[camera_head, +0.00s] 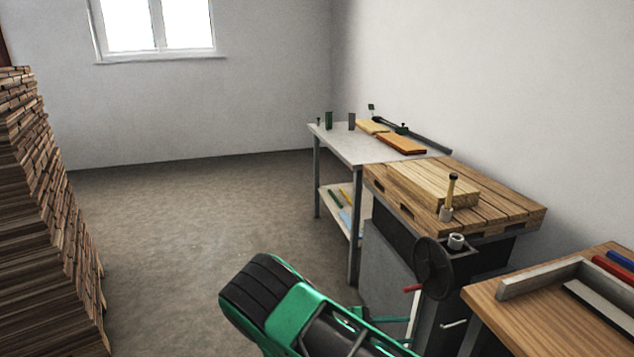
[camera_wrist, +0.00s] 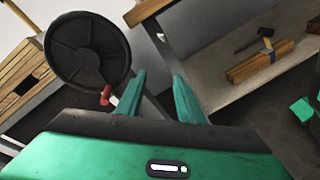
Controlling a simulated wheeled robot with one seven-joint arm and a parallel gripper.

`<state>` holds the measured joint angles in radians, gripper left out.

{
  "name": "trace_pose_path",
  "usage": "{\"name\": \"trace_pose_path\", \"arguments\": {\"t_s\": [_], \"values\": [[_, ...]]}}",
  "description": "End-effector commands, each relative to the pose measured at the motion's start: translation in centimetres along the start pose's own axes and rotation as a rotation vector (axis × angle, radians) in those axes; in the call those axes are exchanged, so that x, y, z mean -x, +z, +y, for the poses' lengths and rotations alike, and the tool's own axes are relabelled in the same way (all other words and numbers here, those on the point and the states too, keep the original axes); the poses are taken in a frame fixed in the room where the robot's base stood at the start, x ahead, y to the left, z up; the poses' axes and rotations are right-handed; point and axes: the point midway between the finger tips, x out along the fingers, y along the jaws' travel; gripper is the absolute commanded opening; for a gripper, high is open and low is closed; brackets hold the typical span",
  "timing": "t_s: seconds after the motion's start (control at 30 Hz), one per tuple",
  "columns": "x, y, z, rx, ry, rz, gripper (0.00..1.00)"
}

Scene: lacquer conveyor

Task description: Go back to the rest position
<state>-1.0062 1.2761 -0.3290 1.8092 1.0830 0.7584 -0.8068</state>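My gripper (camera_wrist: 158,98) shows in the wrist view as two green fingers standing apart with nothing between them. In the head view my green and black arm rises from the bottom edge, in front of the workbenches. The finger tips there appear as thin green pieces (camera_head: 392,334) at the lower middle, close to the bench with the black handwheel (camera_head: 433,268). The handwheel also shows in the wrist view (camera_wrist: 88,50), left of the fingers, with a red handle (camera_wrist: 106,96). I cannot tell the exact gap between the fingers and the bench.
A wooden-topped bench (camera_head: 520,212) carries a wood block and a mallet (camera_head: 449,198). A pale table (camera_head: 345,148) stands behind it. Another wooden table (camera_head: 535,318) is at the lower right. Stacked wood (camera_head: 45,230) stands at the left. The floor (camera_head: 200,215) between is clear.

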Motion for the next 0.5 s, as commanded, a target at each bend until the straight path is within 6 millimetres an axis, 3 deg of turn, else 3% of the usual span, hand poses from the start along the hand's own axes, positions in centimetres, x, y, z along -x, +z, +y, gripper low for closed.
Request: {"name": "trace_pose_path", "arguments": {"t_s": [0.5], "values": [[-3.1,5.6,3.1,-0.205,-0.424,0.196,0.34]]}}
